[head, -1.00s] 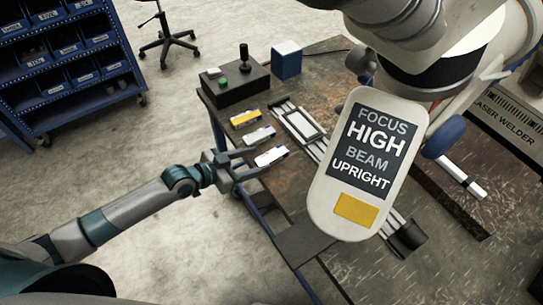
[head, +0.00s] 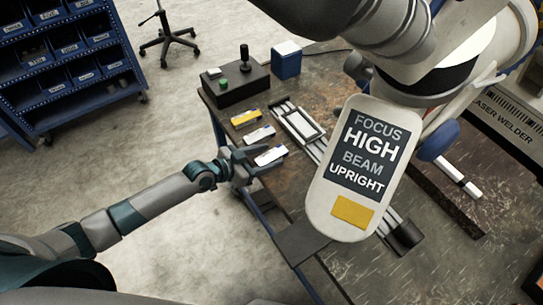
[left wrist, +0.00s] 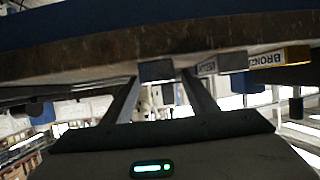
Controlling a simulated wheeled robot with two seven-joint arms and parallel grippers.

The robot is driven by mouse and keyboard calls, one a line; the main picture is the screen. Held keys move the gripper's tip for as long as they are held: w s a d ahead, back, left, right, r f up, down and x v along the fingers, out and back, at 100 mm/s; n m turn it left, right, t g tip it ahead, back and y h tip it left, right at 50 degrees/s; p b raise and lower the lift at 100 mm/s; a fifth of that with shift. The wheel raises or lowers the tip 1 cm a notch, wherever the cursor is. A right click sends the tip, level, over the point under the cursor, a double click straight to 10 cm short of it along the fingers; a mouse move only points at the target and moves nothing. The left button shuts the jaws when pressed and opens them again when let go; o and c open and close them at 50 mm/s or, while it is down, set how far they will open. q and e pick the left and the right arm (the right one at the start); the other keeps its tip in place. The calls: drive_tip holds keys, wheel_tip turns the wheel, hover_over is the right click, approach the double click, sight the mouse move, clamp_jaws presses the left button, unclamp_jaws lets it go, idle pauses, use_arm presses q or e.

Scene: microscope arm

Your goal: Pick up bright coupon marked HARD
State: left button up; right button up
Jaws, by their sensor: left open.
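Three coupons lie in a row along the table's left edge in the head view: a yellow one (head: 246,117), a pale one (head: 259,134) and a nearer pale one (head: 270,154). Their lettering is too small to read there. My left gripper (head: 256,160) is open beside the nearest pale coupon, at the table edge. I cannot read HARD anywhere. My right gripper is not in view.
A microscope arm with a panel (head: 365,165) reading "FOCUS HIGH BEAM UPRIGHT" hangs over the table. Behind the coupons stand a control box (head: 233,88) and a blue box (head: 287,60). A slide rail (head: 300,124) lies right of the coupons. Open floor is left of the table.

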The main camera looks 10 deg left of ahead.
sight(267, 158)
use_arm(q)
drive_tip(key=c, duration=1.3)
clamp_jaws()
drive_tip(key=shift+r, duration=0.1)
drive_tip(key=shift+r, duration=0.45)
wheel_tip(267, 158, up, 3)
drive_tip(key=shift+w+r+b, duration=0.1)
drive_tip(key=shift+b, duration=0.45)
drive_tip(key=w+d+r+b, duration=0.4)
drive_tip(key=w+r, duration=0.2)
drive_tip(key=w, duration=0.4)
drive_tip(key=shift+w+d+r, duration=0.2)
drive_tip(key=shift+w+r, duration=0.1)
drive_tip(key=shift+r, duration=0.1)
